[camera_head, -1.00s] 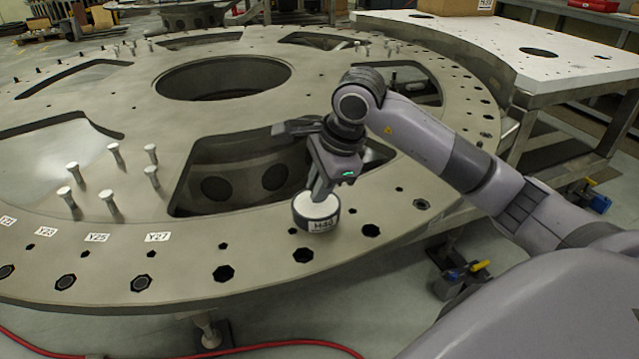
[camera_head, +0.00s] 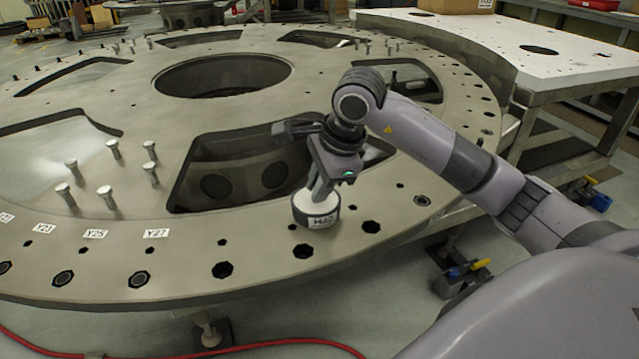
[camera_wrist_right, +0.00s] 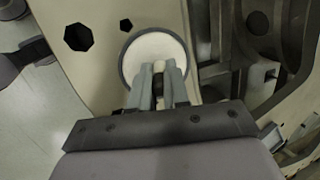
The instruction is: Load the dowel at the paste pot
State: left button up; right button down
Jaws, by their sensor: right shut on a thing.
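The paste pot (camera_head: 316,217) is a short, round black pot with a white label and pale paste on top. It stands on the turret plate's front rim; its pale top also shows in the right wrist view (camera_wrist_right: 143,45). My right gripper (camera_head: 319,188) is directly above the pot, pointing down. In the wrist view its two fingers (camera_wrist_right: 160,78) are shut on a small pale piece, the dowel (camera_wrist_right: 159,67), mostly hidden between them. The dowel's lower end is over or in the paste; I cannot tell whether it touches. My left gripper is not in view.
The large grey turret plate (camera_head: 60,225) has wide cut-outs and many holes along its rim. Several upright pegs (camera_head: 113,150) stand on it at left, near small labels (camera_head: 156,233). A white table (camera_head: 480,40) adjoins at right. The front rim beside the pot is clear.

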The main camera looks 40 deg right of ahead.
jog(key=shift+s+f, duration=0.1)
jog(key=shift+f, duration=0.1)
dwell(0.8)
jog(key=shift+r+p, duration=2.4)
jog(key=shift+r, duration=1.25)
